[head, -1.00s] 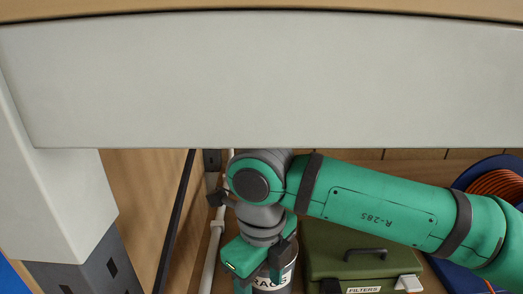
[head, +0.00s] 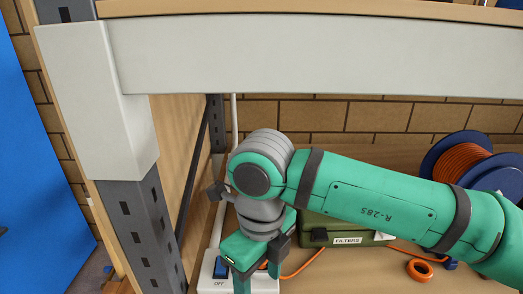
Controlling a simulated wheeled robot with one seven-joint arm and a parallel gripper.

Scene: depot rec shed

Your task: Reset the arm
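My green arm reaches in from the right of the head view, bent at a grey and green wrist, with my gripper (head: 259,281) pointing down at the lower centre. Its two fingers stand apart with a gap between them, and I see nothing held. Behind and below the fingers is a white switch box (head: 207,284) with a blue rocker (head: 221,267) and the label OFF. The fingers overlap it in the picture; I cannot tell whether they touch it. The lower fingertips are near the picture's bottom edge.
A pale shelf beam (head: 320,60) crosses above the arm, and a grey upright (head: 145,235) stands at left. A green FILTERS box (head: 345,230) is behind the forearm. A blue reel of orange cable (head: 462,160) and an orange ring (head: 419,270) are at right.

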